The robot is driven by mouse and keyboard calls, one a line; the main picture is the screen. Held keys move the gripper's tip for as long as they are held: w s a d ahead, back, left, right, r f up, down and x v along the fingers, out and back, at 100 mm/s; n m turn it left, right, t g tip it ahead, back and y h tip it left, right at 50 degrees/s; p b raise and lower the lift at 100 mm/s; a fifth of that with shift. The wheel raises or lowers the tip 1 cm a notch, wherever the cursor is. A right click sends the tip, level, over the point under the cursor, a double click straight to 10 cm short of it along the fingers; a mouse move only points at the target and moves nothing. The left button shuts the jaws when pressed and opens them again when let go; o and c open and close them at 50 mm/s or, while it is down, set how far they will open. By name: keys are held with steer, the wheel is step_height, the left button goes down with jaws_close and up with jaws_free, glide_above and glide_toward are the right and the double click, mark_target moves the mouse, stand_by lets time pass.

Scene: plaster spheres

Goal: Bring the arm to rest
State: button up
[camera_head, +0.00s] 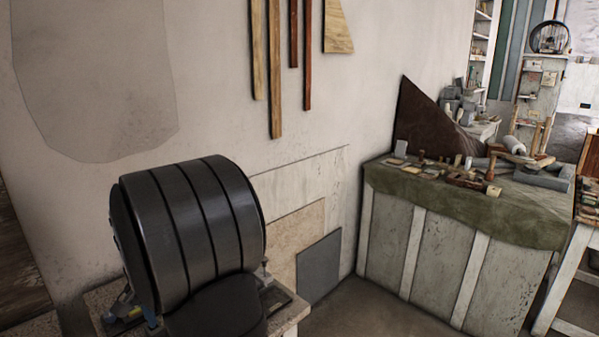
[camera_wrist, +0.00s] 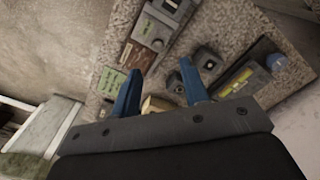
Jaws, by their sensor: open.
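My gripper (camera_wrist: 160,92) shows in the wrist view with two blue fingers spread apart. It is open, with nothing held between the fingers. It points toward a speckled stone-like surface (camera_wrist: 220,28) with several small objects on it. In the head view my dark, banded arm fills the lower left and hides most of that surface. The fingers cannot be made out clearly there.
A workbench with a green cloth (camera_head: 440,200) stands at the right, crowded with tools. Wooden strips (camera_head: 275,70) hang on the wall. Floor between is clear.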

step_height(320, 180, up, 9)
step_height(320, 180, down, 17)
steer(key=shift+w+d+f, duration=0.2)
steer(key=shift+w+d, duration=0.25)
steer(key=shift+w+d+f, duration=0.15)
steer(key=shift+w+d, duration=0.3)
step_height(320, 180, up, 17)
steer(key=w+a+f+n, duration=0.1)
steer(key=a+f+n, duration=0.7)
steer(key=f, duration=0.5)
steer(key=shift+w+a, duration=0.25)
steer(key=shift+a, duration=0.6)
steer(key=shift+o, duration=0.5)
